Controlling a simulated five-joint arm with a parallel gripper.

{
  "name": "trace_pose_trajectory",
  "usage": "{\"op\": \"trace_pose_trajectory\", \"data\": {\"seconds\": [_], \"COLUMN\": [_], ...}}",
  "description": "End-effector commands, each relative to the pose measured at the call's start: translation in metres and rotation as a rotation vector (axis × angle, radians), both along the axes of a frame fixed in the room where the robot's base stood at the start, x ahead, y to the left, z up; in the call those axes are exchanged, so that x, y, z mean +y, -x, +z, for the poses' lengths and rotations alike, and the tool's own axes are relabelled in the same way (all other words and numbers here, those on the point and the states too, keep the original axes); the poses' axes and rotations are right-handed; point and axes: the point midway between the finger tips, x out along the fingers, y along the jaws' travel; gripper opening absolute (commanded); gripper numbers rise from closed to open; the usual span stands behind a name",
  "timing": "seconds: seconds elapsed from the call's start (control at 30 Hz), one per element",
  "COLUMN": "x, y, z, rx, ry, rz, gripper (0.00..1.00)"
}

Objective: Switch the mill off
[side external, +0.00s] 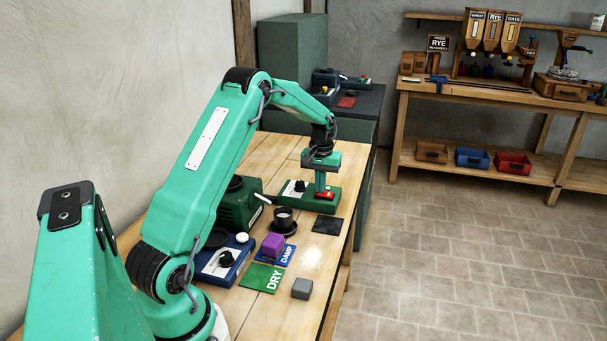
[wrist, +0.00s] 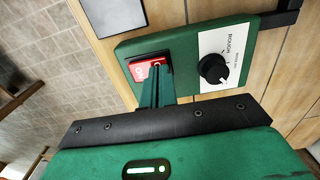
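The mill's green control box (side external: 292,190) sits on the wooden bench; in the wrist view (wrist: 190,48) it carries a red rocker switch (wrist: 142,72) with white marks and a black knob (wrist: 213,68) on a white plate reading ROUGH. The red switch also shows in the side view (side external: 325,196). My gripper (wrist: 160,72) has its narrow green fingers together with nothing between them. The fingertips are at the red switch and cover part of it. I cannot tell whether they press it, or which way it is tipped. In the side view my gripper (side external: 321,188) points down over the switch.
A dark green machine (side external: 238,208), a dark cup (side external: 284,219), a blue box with a knob (side external: 222,260), a purple block (side external: 272,245), DRY (side external: 262,278) and DAMP (side external: 288,256) cards and a grey block (side external: 302,288) stand nearby. A dark square (side external: 327,226) lies near the bench edge.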

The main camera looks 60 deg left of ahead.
Motion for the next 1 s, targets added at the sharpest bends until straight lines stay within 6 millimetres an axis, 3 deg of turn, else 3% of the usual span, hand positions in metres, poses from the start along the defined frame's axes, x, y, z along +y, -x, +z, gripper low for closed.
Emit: {"op": "trace_pose_trajectory", "data": {"seconds": [0.43, 1.0], "x": [0.0, 0.0], "y": [0.0, 0.0], "z": [0.0, 0.032], "rx": [0.0, -0.001], "ry": [0.0, -0.001], "rz": [0.0, 0.0], "gripper": [0.0, 0.0]}}
